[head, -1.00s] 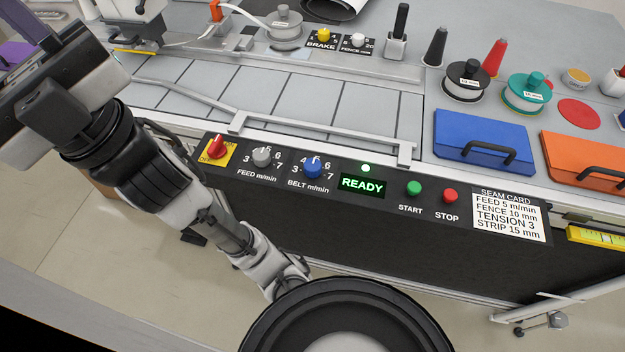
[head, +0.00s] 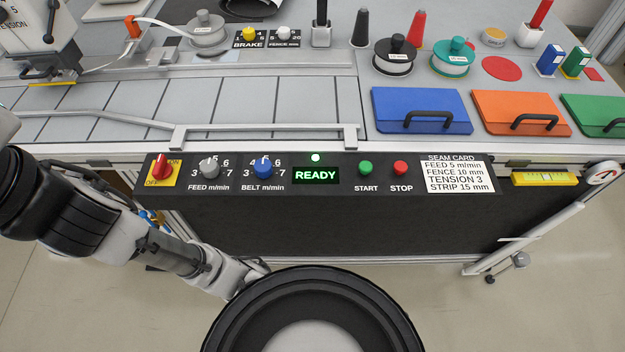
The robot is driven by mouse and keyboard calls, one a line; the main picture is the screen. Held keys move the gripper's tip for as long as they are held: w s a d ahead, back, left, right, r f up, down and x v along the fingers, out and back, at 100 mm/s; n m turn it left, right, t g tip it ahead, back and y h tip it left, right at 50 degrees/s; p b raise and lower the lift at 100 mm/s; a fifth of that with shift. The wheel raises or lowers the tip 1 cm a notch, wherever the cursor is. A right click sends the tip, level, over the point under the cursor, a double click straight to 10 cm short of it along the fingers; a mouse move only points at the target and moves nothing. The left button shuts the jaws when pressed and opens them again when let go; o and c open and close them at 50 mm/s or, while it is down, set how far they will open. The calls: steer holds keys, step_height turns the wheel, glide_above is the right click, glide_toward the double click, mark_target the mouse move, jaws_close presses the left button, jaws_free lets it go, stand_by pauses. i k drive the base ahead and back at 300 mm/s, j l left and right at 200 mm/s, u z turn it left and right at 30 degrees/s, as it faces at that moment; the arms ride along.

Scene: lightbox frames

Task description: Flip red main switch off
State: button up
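The red main switch (head: 162,165) is a rotary knob on a yellow plate at the left end of the black control panel (head: 225,203). ON is printed at the plate's upper right and OFF at its lower left. The knob's exact pointing is too small to tell. The display (head: 316,175) reads READY in green, and a green lamp (head: 315,157) above it is lit. My arm reaches out of the left edge of the head view, below and left of the switch. My gripper is outside the frame.
A grey feed knob (head: 209,168) and a blue belt knob (head: 263,168) sit right of the switch. START (head: 365,168) and STOP (head: 400,168) buttons are further right. A metal rail (head: 265,133) runs above the panel. Blue (head: 396,105) and orange (head: 510,105) lids lie at the back right.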

mark_target(162, 169)
steer(key=j+u, duration=0.5)
steer(key=u, duration=0.25)
steer(key=j+u, duration=0.2)
steer(key=u, duration=0.15)
